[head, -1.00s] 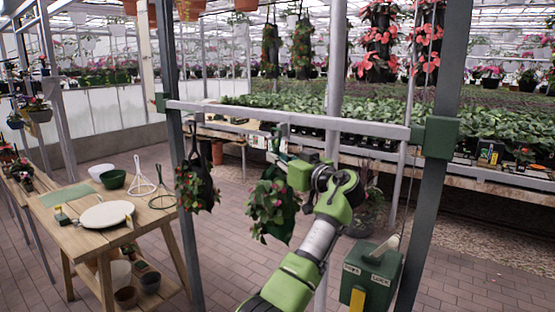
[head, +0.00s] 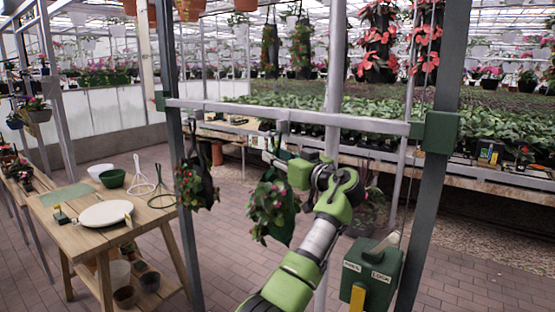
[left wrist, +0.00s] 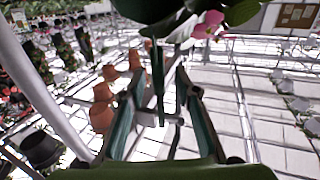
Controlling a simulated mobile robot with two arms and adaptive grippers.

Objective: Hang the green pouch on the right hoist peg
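The green pouch (head: 284,222), with leaves and pink flowers, hangs below the middle of the grey crossbar (head: 330,119). Its strap rises toward a short bracket (head: 283,127) on the bar. I cannot tell whether the strap rests on a peg there. My left gripper (head: 272,154) is at the strap, just above the pouch. In the left wrist view its two fingers (left wrist: 162,88) stand apart, with the dark green strap (left wrist: 158,65) between them and a gap on each side. A dark pouch (head: 206,188) with a plant hangs at the bar's left part. My right gripper is out of view.
A green box (head: 385,270) with a lever and labels is on the right post (head: 430,190). A wooden table (head: 140,222) at left holds a round white plate (head: 106,214) and bowls. Plant benches stand behind the bar. The brick floor between is mostly clear.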

